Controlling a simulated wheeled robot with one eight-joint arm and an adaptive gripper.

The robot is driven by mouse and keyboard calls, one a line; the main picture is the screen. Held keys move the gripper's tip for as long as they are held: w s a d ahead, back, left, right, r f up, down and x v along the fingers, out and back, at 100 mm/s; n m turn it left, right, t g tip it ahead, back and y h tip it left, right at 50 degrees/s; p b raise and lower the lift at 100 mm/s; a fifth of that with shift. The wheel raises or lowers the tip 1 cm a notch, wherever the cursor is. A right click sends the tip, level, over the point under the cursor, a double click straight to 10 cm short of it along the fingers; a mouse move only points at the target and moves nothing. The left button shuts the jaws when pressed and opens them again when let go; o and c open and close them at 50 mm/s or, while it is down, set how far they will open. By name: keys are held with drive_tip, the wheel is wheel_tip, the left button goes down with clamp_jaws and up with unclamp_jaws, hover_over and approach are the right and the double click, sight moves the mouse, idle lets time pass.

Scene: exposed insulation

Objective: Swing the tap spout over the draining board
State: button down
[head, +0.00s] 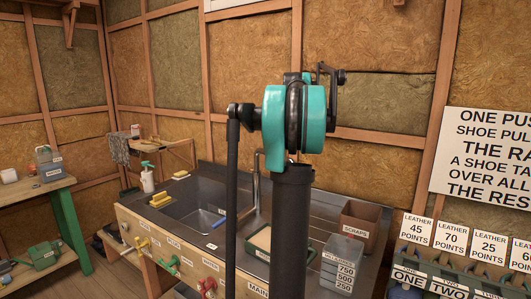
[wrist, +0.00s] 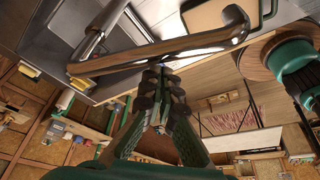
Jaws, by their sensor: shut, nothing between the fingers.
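The tap (head: 257,178) rises at the back of the steel sink unit in the head view, partly hidden by my arm. Its bent metal spout (wrist: 150,55) crosses the upper middle of the wrist view. My gripper (wrist: 160,75) is shut and empty, with its fingertips right at the spout's edge; I cannot tell whether they touch. The head view does not show my gripper. The draining board (head: 325,205) is the ribbed steel to the right of the tap, and the basin (head: 197,218) is to the left.
My arm blocks the middle of the head view.

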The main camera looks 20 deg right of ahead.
drive_tip(key=shift+w+d, duration=0.2)
drive_tip(key=shift+d, duration=0.5)
drive_tip(key=shift+w+d, duration=0.2)
drive_tip(key=shift+d, duration=0.5)
drive_tip(key=shift+w+d, duration=0.2)
drive_tip(key=shift+d, duration=0.5)
drive_tip(key=shift+d, duration=0.15)
drive_tip(key=w+v, duration=0.1)
drive_tip(key=v, duration=1.1)
drive_tip(key=shift+s+a, duration=0.2)
drive_tip(key=shift+s, duration=0.25)
